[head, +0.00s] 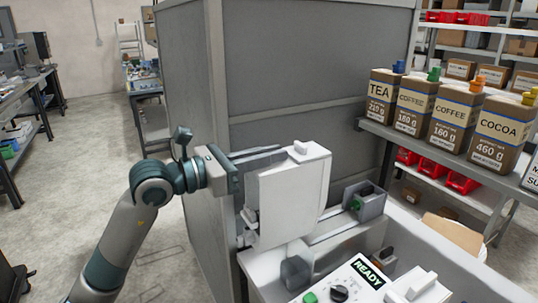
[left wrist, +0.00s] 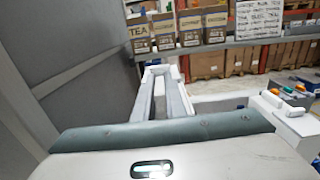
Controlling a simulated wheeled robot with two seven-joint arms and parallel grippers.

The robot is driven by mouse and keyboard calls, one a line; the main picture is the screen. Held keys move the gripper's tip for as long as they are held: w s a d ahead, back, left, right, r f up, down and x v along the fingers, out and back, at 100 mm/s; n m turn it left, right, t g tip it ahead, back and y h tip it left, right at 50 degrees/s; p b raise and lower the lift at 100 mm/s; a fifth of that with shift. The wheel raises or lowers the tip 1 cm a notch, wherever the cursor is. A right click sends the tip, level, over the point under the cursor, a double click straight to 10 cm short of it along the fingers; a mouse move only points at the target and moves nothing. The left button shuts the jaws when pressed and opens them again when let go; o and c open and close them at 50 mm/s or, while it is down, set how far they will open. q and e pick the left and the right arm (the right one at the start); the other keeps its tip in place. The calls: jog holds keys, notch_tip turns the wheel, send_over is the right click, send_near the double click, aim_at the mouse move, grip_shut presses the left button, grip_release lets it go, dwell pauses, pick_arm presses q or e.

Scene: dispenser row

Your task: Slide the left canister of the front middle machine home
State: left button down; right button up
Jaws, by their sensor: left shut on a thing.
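My left gripper (head: 282,153) reaches in from the left and is shut at the top of a white, box-shaped canister (head: 290,200). The canister looks roughly upright over the left part of the white machine (head: 470,277). A pale rail (head: 342,228) runs beside it to a grey block with a green part (head: 366,202). I cannot tell whether the canister is seated on a rail. In the left wrist view the fingers (left wrist: 163,76) close around a white piece at their far end; the canister's body is hidden there. My right gripper is not in view.
A tall grey partition (head: 300,85) stands close behind and left of the canister. A READY display (head: 368,270) and a black knob (head: 339,293) are on the machine's front. A shelf with TEA (head: 381,95), COFFEE and COCOA (head: 498,130) bags is at the right.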

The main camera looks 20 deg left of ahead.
aim_at(298, 149)
pick_arm(q)
jog(key=shift+x, duration=1.35)
jog(key=shift+p+x, duration=0.35)
jog(key=shift+x, duration=2.25)
jog(key=shift+f, duration=0.15)
jog(key=shift+d+f, duration=0.1)
jog(key=shift+f, duration=0.1)
jog(key=shift+w+d+f+b, duration=0.35)
jog(key=shift+w+f+b, duration=0.2)
jog(key=shift+w+f, duration=0.05)
jog(key=shift+f, duration=0.1)
